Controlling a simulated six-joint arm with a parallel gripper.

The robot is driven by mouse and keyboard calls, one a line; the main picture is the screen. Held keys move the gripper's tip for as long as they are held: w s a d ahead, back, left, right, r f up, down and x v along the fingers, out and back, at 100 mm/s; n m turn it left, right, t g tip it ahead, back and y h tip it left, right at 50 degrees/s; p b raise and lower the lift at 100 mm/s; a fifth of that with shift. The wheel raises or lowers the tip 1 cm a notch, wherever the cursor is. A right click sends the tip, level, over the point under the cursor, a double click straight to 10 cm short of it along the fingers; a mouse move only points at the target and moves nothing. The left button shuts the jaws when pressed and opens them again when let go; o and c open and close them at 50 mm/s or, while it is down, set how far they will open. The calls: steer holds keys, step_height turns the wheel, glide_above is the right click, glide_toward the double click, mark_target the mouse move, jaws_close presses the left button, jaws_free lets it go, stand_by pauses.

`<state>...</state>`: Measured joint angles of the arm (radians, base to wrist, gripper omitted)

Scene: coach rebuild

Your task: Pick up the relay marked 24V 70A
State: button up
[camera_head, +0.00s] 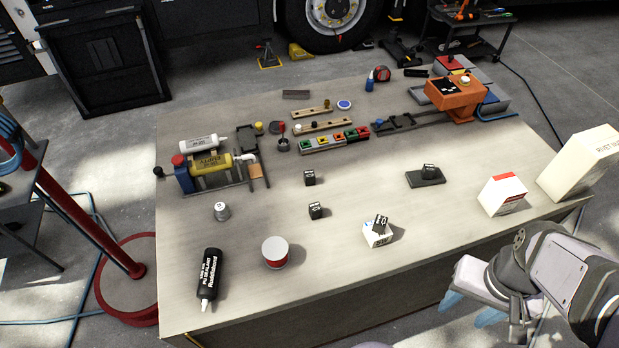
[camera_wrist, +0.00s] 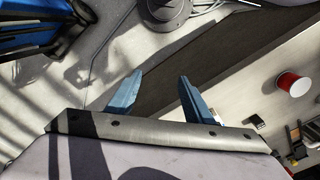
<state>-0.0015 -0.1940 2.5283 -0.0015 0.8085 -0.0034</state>
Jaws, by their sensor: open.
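Several small black relays with white print are on the bench. One relay (camera_head: 309,177) stands mid-bench, and another relay (camera_head: 315,210) stands just in front of it. A third relay (camera_head: 381,223) sits tilted on a small white box (camera_head: 376,239). A fourth relay (camera_head: 429,170) is on a dark pad (camera_head: 412,181). The print is too small to tell which is marked 24V 70A. My gripper (camera_head: 470,308) is open and empty beyond the bench's front right edge, apart from all relays. Its blue fingers (camera_wrist: 160,76) show spread in the wrist view.
White cartons (camera_head: 502,195) (camera_head: 582,162) stand at the right edge. A pump assembly (camera_head: 212,170), coloured blocks (camera_head: 335,139) and an orange vice-like unit (camera_head: 456,92) are farther back. Bench (camera_head: 335,275) between the relays is clear.

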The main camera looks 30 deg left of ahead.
step_height(320, 180, up, 3)
steer(key=n+t+y+b, duration=0.8)
steer(key=t+y+b, duration=0.15)
steer(key=b, duration=0.65)
glide_above(310, 179)
steer(key=s+d, duration=0.3)
steer(key=s, duration=0.2)
steer(key=shift+t+h, duration=0.35)
steer(key=shift+h, duration=0.1)
steer(key=f, duration=1.1)
steer(key=d+f, duration=0.1)
steer(key=f, duration=0.4)
steer(key=shift+w+f, duration=0.25)
steer(key=shift+f, duration=0.15)
steer(key=shift+a+f, duration=0.1)
steer(key=shift+f, duration=0.25)
steer(key=shift+p+x, duration=0.65)
steer(key=shift+x, duration=0.45)
steer(key=shift+w, duration=0.1)
